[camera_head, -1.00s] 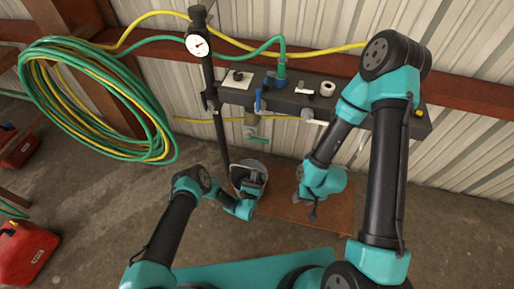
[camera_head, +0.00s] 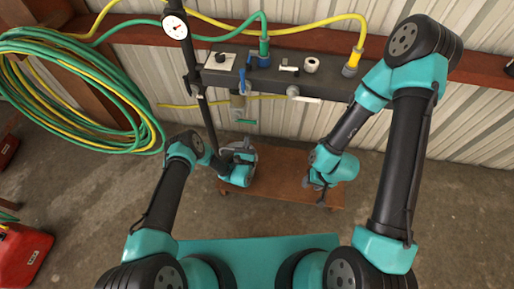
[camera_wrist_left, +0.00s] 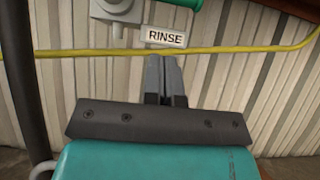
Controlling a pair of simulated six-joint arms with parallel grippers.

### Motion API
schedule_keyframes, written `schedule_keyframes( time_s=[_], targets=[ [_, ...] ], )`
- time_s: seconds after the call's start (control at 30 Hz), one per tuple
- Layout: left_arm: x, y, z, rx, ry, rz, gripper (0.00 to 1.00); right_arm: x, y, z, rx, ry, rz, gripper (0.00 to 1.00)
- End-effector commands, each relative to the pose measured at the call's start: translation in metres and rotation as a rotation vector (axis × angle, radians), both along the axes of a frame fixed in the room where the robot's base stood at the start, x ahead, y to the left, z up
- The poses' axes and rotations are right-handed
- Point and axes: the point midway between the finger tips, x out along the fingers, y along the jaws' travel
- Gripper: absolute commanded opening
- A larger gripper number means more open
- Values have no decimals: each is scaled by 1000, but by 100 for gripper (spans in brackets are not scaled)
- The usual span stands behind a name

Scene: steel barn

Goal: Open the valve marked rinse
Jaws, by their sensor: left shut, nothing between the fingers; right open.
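In the left wrist view a white label reading RINSE (camera_wrist_left: 165,38) hangs at the top middle. A pale grey valve body (camera_wrist_left: 118,10) and a green handle (camera_wrist_left: 185,4) show just above it, cut by the top edge. My left gripper (camera_wrist_left: 164,56) has its fingers together and empty, pointing up just below the label. In the head view, my left gripper (camera_head: 240,150) is below a valve with a green lever (camera_head: 246,121), under the left part of the dark manifold. No contact with the lever is visible. My right gripper (camera_head: 321,194) is open and empty, low over the brown board.
Coiled hoses (camera_head: 75,100) hang at left. A brown board (camera_head: 285,188) lies below.

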Motion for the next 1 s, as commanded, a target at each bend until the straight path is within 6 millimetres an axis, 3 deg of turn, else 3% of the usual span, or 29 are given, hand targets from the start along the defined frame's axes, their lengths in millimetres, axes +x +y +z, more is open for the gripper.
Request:
schedule_keyframes(
  time_s=[0.13, 0.4, 1.0],
  targets=[
    [21, 3, 15, 0, -2, 11, 0, 0, 0, 0, 0, 0, 1, 43],
    [26, -5, 47, -1, 0, 1, 0, 0, 0, 0, 0, 0, 0, 43],
    [27, -11, 53, 0, 0, -7, 0, 0, 0, 0, 0, 0, 0, 43]
  ],
)
